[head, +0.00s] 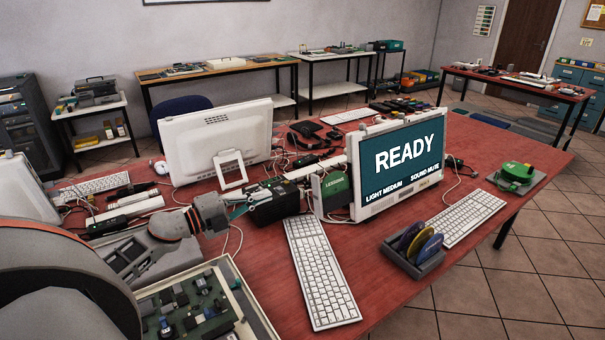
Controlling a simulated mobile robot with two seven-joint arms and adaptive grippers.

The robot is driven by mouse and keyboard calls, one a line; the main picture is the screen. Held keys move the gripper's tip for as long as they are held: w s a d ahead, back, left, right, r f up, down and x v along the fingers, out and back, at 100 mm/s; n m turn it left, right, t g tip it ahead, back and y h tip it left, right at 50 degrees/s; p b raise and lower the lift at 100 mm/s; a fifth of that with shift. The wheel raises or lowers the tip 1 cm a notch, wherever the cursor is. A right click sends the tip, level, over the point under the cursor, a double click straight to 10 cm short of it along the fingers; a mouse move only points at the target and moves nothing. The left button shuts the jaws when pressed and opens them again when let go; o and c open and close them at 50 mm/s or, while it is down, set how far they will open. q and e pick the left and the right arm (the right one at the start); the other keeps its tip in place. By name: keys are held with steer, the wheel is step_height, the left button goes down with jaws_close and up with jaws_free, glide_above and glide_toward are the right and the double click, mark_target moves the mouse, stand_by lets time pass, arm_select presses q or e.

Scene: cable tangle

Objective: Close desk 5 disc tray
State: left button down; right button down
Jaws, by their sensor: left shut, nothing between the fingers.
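My left arm comes in from the lower left, and my left gripper (243,207) is shut and empty in the middle of the red desk (390,285). Its tip is close to the left side of a black box (275,204), perhaps a disc drive; I cannot tell whether they touch. No open disc tray can be made out, and the gripper partly hides the box's left side. No desk number is readable. My right gripper is not in view.
A white keyboard (320,272) lies in front of the black box. A holder with coloured discs (413,262) and another keyboard (460,218) are at right. A white monitor (217,143) stands behind my gripper. Cables cross the desk. A tray of electronic parts (255,312) is at the front left.

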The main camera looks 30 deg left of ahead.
arm_select(q)
steer(key=p, duration=0.1)
glide_toward(314, 178)
steer(key=x, duration=0.6)
steer(key=shift+w, duration=0.3)
steer(key=shift+w+d, duration=0.1)
steer(key=shift+w, duration=0.05)
